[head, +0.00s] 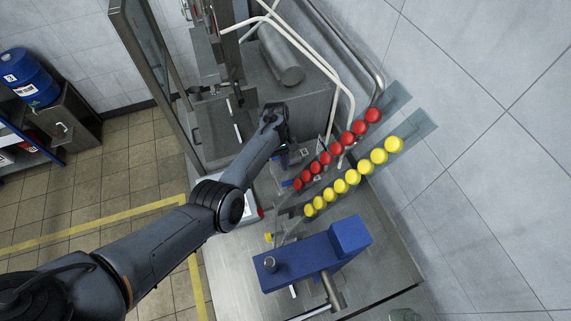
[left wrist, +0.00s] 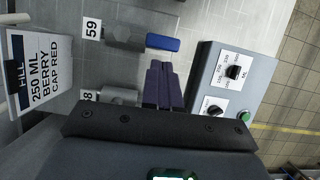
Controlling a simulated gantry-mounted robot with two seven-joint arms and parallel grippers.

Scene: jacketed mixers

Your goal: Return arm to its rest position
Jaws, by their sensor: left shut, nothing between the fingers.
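My left arm (head: 170,238) reaches in from the lower left across the head view, over the steel work surface. My left gripper (head: 290,160) is at its far end, left of the row of red caps. In the left wrist view the two dark purple fingers (left wrist: 163,72) are together with nothing between them. My right gripper is not in view.
Red caps (head: 325,158) and yellow caps (head: 352,177) line two sloping rails. A blue machine block (head: 310,258) stands in front. A glazed frame (head: 150,70) rises left of the equipment.

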